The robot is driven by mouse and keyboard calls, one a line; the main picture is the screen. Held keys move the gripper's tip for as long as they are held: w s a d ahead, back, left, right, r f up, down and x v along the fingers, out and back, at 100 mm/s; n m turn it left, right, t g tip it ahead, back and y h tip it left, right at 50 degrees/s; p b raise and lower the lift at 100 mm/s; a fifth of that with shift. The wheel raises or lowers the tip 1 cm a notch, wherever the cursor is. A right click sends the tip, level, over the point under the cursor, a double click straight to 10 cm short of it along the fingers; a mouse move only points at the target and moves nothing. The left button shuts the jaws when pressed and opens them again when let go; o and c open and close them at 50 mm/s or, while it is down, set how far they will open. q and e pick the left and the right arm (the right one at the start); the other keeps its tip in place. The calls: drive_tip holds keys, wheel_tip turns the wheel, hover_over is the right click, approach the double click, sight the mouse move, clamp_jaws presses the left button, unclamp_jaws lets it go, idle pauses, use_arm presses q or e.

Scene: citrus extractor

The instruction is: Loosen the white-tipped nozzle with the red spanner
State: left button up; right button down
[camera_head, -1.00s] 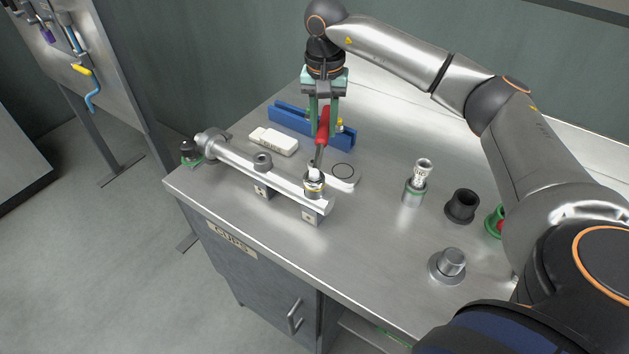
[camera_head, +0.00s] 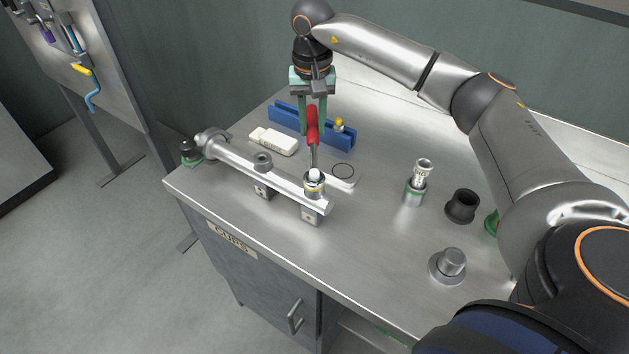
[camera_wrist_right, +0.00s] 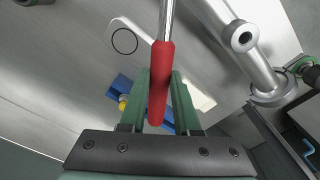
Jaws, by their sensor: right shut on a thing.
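The red-handled spanner (camera_head: 312,125) is held by my right gripper (camera_head: 312,118), whose green fingers are shut on its handle. In the right wrist view the red handle (camera_wrist_right: 160,85) lies between the fingers (camera_wrist_right: 160,100) and its metal shaft runs up out of the picture. The white-tipped nozzle (camera_head: 315,177) stands upright at the near right end of the silver pipe (camera_head: 240,165). The spanner's lower end reaches down to the nozzle's back side; whether its jaw is around the nozzle is too small to tell. My left gripper is not in view.
Behind the pipe are a blue rack (camera_head: 285,118) with a yellow-tipped piece, a white bottle (camera_head: 273,141) and a black ring (camera_head: 343,171). To the right stand a metal fitting (camera_head: 415,185), a black cup (camera_head: 461,206) and a grey flanged part (camera_head: 449,265). The front middle is clear.

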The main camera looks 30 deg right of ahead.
drive_tip(key=shift+s+d+m, duration=0.3)
drive_tip(key=shift+d+m, duration=0.1)
drive_tip(key=shift+m, duration=0.1)
idle(1.2)
idle(1.1)
drive_tip(key=c, duration=1.2)
unclamp_jaws()
clamp_jaws()
drive_tip(key=shift+s+d+r, duration=0.1)
drive_tip(key=shift+r, duration=0.05)
drive_tip(key=shift+r+p, duration=0.8)
drive_tip(key=shift+p, duration=0.8)
idle(1.5)
